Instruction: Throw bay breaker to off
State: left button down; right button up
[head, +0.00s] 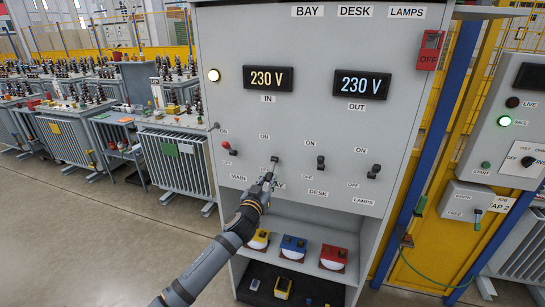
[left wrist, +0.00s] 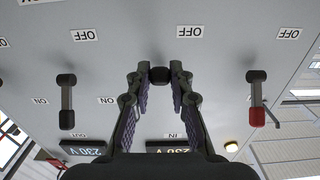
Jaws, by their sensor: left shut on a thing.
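The grey bay panel (head: 300,125) has a row of breaker levers with ON labels above and OFF labels below. The bay breaker (head: 274,159) is second from the left; its dark end (left wrist: 160,75) shows between my fingertips in the left wrist view, which is upside down. My left gripper (head: 268,177) reaches up from below and is shut on this lever. The gripper hides part of it, so I cannot tell its exact angle. The IN display (head: 269,79) and OUT display (head: 361,85) both read 230 V. My right gripper is out of view.
The red-tipped main lever (head: 228,148) is left of my gripper; the desk lever (head: 320,163) and lamps lever (head: 374,172) are to the right. A shelf below holds yellow, blue and red-topped devices (head: 293,247). A control box (head: 515,125) stands right; transformers (head: 175,155) stand left.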

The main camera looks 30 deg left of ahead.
pick_arm(q)
jog(key=shift+f, duration=0.15)
jog(key=shift+w+a+f+b, duration=0.15)
jog(key=shift+w+f+b, duration=0.25)
jog(key=shift+f+b, duration=0.25)
jog(key=c, duration=1.5)
grip_release()
jog(key=shift+w+r, duration=0.1)
jog(key=o, duration=0.4)
jog(key=shift+w, duration=0.15)
jog(key=shift+s, duration=0.2)
jog(key=v, duration=1.2)
